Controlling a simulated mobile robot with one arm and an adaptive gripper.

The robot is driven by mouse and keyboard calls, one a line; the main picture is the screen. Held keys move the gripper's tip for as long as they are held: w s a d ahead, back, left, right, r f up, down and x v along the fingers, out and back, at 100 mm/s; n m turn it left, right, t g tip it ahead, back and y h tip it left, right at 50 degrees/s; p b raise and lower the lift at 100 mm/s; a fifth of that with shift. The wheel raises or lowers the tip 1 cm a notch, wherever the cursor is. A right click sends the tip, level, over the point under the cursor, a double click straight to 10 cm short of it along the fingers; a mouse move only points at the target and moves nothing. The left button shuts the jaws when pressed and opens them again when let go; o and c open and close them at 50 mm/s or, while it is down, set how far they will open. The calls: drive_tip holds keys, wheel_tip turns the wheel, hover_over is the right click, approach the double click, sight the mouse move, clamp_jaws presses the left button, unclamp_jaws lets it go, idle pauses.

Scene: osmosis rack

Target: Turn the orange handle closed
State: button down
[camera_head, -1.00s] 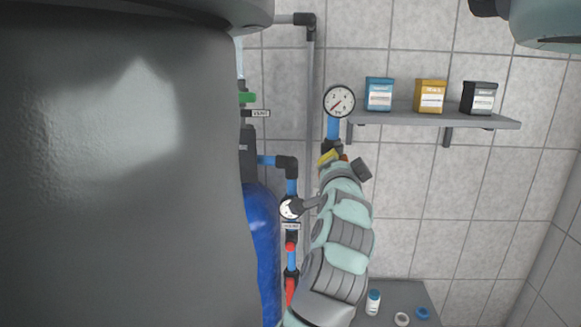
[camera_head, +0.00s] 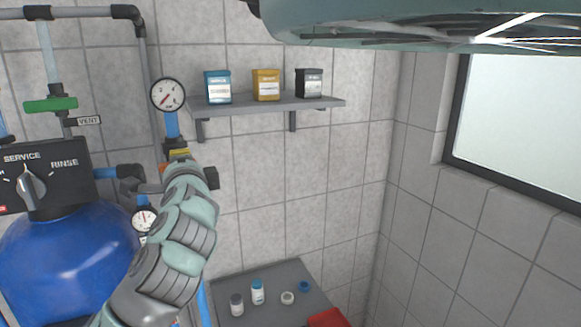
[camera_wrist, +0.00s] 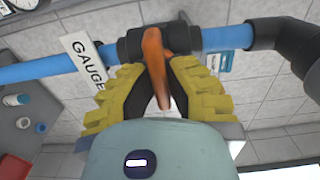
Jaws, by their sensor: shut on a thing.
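The orange handle (camera_wrist: 155,62) sits on a black valve body (camera_wrist: 190,38) in a blue pipe (camera_wrist: 225,38), beside a tag reading GAUGE (camera_wrist: 86,62). In the wrist view the handle lies roughly across the pipe. My gripper (camera_wrist: 157,76) has its yellow ribbed fingers on both sides of the handle and is shut on it. In the head view my gripper (camera_head: 178,156) is just below the round gauge (camera_head: 168,96).
A shelf (camera_head: 240,107) with blue, yellow and black boxes is right of the gauge. A blue tank (camera_head: 65,250) and a black SERVICE/RINSE panel (camera_head: 85,150) are at left. A grey table (camera_head: 262,279) with small bottles stands below. Wall space at right is free.

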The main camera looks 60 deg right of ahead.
idle(0.5)
drive_tip(key=c, duration=1.1)
unclamp_jaws()
drive_tip(key=shift+d, duration=0.1)
drive_tip(key=shift+o, duration=0.5)
